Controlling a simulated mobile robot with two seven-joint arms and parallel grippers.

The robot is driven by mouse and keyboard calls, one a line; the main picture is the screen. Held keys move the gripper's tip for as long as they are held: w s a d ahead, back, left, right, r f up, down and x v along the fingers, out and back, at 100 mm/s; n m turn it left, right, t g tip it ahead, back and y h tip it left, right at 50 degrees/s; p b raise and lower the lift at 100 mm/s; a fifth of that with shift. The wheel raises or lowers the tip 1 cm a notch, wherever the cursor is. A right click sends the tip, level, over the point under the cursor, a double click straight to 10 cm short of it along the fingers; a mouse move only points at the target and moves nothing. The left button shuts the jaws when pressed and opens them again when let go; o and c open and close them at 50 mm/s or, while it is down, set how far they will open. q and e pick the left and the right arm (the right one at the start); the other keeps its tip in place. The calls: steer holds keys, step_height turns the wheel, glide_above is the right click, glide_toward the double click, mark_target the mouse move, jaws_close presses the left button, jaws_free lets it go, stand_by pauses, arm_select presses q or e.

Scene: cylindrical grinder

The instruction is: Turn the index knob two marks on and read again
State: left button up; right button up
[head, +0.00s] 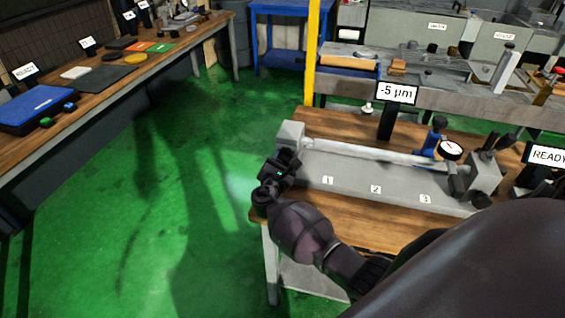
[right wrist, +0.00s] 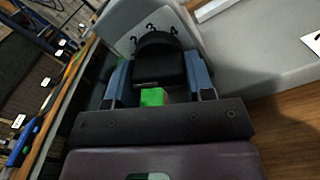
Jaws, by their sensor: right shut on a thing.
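The index knob (right wrist: 158,62) is black and sits on a grey end block with small black numerals around it in the right wrist view. My right gripper (right wrist: 160,78) is shut on it, a blue finger on each side. In the head view my right gripper (head: 284,162) is at the left end block (head: 290,133) of the grey bench fixture and hides the knob. The readout (head: 396,92) shows -5 µm. A round white dial gauge (head: 450,150) stands near the bar's right end; its scale is too small to read. My left gripper is not in view.
The fixture base (head: 350,180) carries labels 1, 2 and 3 on a wooden bench. A READY sign (head: 547,156) is at right. A long side bench (head: 105,75) with a blue case (head: 38,108) stands at left. Green floor (head: 170,180) between is clear.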

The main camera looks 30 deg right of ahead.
steer(key=shift+f+m+b, duration=0.2)
steer(key=shift+m+b, duration=0.35)
steer(key=shift+m, duration=0.05)
steer(key=m+b, duration=0.7)
steer(key=m, duration=0.2)
steer(key=shift+w+a, duration=0.1)
steer(key=shift+m+b, duration=0.35)
steer(key=shift+m, duration=0.05)
steer(key=m+b, duration=0.1)
steer(key=m, duration=0.1)
steer(key=shift+r+m+b, duration=0.15)
steer(key=shift+m+b, duration=0.15)
steer(key=shift+b, duration=0.1)
steer(key=shift+r+m+b, duration=0.25)
steer(key=shift+m+b, duration=0.7)
steer(key=shift+m, duration=0.75)
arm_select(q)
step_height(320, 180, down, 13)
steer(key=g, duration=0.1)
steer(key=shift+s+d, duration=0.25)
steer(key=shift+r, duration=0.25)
arm_select(e)
steer(key=shift+r, duration=0.15)
